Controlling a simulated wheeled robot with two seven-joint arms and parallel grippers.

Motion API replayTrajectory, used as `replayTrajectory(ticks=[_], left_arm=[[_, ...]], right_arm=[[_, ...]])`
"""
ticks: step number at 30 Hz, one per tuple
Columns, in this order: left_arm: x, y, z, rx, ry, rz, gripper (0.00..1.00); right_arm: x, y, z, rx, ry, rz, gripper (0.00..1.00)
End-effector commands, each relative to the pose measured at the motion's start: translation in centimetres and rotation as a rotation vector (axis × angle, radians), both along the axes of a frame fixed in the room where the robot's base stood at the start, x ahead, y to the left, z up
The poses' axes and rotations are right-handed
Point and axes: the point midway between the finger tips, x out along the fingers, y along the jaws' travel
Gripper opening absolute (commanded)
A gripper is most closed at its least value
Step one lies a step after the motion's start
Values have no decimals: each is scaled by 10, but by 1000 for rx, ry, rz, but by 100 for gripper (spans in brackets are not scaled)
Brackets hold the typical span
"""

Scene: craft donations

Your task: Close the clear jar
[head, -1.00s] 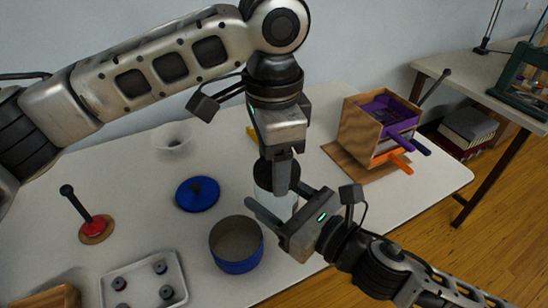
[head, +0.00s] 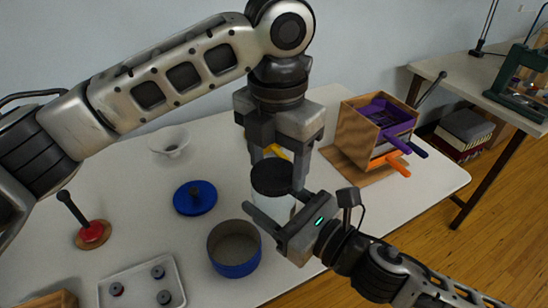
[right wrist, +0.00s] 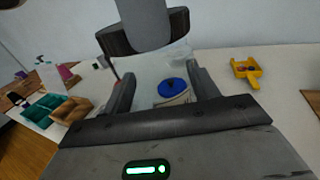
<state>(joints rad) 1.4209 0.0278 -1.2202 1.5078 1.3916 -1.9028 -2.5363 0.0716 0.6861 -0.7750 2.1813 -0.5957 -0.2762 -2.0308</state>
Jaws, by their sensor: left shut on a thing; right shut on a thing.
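The clear jar (head: 279,209) stands upright on the white table, and its glass also shows between the fingers in the right wrist view (right wrist: 148,66). Its black lid (head: 271,178) sits level on top of the jar; the dark rim shows in the right wrist view (right wrist: 180,24). I cannot tell how tightly it is seated. My left gripper (head: 278,170) points straight down from above and is shut on the lid, a finger at either side. My right gripper (head: 273,203) comes in from the lower right and is shut around the jar's body below the lid.
A blue pot (head: 235,268) stands close at the jar's left front, with a blue lid (head: 195,198) behind it. A white funnel-like bowl (head: 169,142), a red-based stand (head: 92,232) and a tray (head: 114,278) lie further left. A wooden organiser (head: 356,132) stands at the back right.

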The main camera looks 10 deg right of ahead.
Motion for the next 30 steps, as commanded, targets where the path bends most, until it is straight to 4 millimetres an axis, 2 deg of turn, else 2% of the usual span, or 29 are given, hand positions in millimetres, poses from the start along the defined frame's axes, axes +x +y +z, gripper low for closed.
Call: replayTrajectory(ticks=[3,6,10,17,18,20,30], left_arm=[[-1,-1,1,-1,-1,-235,41],[-2,-2,1,-1,0,-360,41],[-2,-2,1,-1,0,-421,41],[-2,-2,1,-1,0,-422,41],[-2,-2,1,-1,0,-422,67],[-2,-2,1,-1,0,-421,83],[-2,-2,3,-1,0,-420,83]], right_arm=[[0,0,-1,-1,3,0,0],[0,0,-1,-1,3,0,0],[0,0,-1,-1,3,-1,0],[0,0,-1,-1,3,-1,0],[0,0,-1,-1,3,-1,0],[0,0,-1,-1,3,-1,0],[0,0,0,-1,1,0,0]])
